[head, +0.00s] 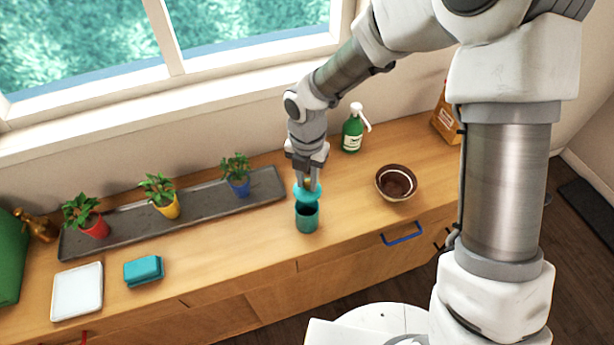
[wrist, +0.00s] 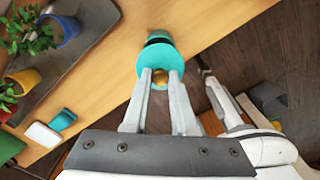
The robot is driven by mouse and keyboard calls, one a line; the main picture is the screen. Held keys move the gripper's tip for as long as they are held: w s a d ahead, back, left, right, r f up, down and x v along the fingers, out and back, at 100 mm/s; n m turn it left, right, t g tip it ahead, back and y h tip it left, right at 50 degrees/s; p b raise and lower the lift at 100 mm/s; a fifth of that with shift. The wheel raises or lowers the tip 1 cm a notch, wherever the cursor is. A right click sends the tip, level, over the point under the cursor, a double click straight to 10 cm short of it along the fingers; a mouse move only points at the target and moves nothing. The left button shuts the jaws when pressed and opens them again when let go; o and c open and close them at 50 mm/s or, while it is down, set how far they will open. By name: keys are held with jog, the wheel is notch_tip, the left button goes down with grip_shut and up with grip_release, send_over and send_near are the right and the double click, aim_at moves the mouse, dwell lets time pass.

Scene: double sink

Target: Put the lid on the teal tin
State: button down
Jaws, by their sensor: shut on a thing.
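The teal tin (head: 307,219) stands upright on the wooden counter, its dark open mouth partly showing. The teal lid (head: 307,191) is a round disc held just above the tin, toward its back edge. My gripper (head: 310,184) is shut on the lid's knob. In the wrist view, my gripper's fingers (wrist: 160,76) close on the brown-gold knob, with the lid (wrist: 150,62) beyond them. The lid hides most of the tin (wrist: 158,38) there. I cannot tell whether lid and tin touch.
A brown bowl (head: 396,183) and a green pump bottle (head: 353,130) stand right of the tin. A grey tray (head: 130,222) with potted plants lies left. The counter around the tin is clear.

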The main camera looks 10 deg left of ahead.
aim_at(307, 195)
jog(key=shift+f+b, duration=2)
jog(key=shift+f, duration=0.25)
jog(key=shift+f+b, duration=0.5)
jog(key=shift+f, duration=0.35)
jog(key=shift+f+p, duration=0.15)
jog(key=shift+p, duration=0.25)
dwell(0.3)
jog(key=c, duration=0.6)
grip_release()
jog(key=shift+c, duration=0.2)
jog(key=shift+o, duration=0.2)
jog(key=o, duration=0.4)
jog(key=shift+o, duration=0.2)
